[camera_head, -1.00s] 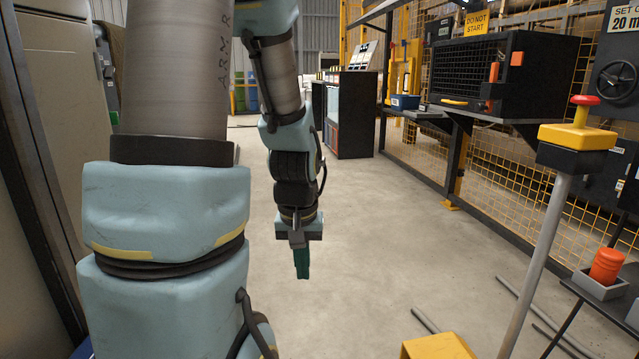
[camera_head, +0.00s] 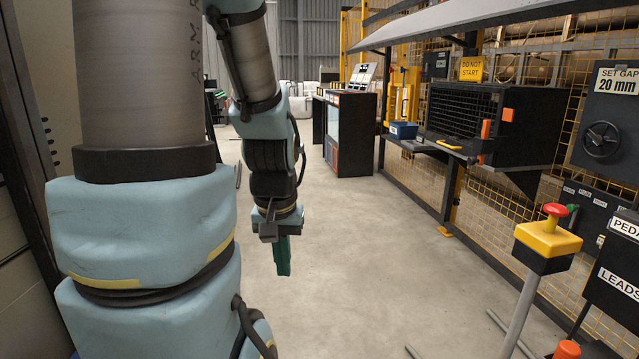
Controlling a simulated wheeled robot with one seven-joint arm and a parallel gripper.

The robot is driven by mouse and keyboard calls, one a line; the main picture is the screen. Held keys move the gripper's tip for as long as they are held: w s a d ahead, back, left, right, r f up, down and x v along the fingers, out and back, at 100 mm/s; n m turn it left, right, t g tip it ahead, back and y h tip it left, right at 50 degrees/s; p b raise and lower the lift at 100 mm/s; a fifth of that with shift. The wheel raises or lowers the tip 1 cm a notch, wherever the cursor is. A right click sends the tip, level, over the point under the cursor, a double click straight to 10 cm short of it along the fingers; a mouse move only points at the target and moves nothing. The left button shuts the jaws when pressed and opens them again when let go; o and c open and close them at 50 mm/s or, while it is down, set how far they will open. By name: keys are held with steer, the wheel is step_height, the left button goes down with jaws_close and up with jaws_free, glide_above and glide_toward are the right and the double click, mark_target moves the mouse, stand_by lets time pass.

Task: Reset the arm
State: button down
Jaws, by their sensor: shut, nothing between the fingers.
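My arm (camera_head: 150,225) fills the left of the head view, with pale blue joint covers and grey links. Its far end hangs down left of the picture's middle. My gripper (camera_head: 282,262) points downward over bare floor, with its green fingers together and nothing seen between them. It is apart from everything around it.
A post with a red button on a yellow box (camera_head: 548,240) stands at the right. A black mesh-fronted cabinet (camera_head: 490,120) sits on a shelf along the yellow fence. A dark counter (camera_head: 352,135) stands farther back. The concrete floor (camera_head: 370,260) between is clear.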

step_height(320, 180, up, 18)
steer(key=p, duration=1.5)
steer(key=shift+p, duration=0.35)
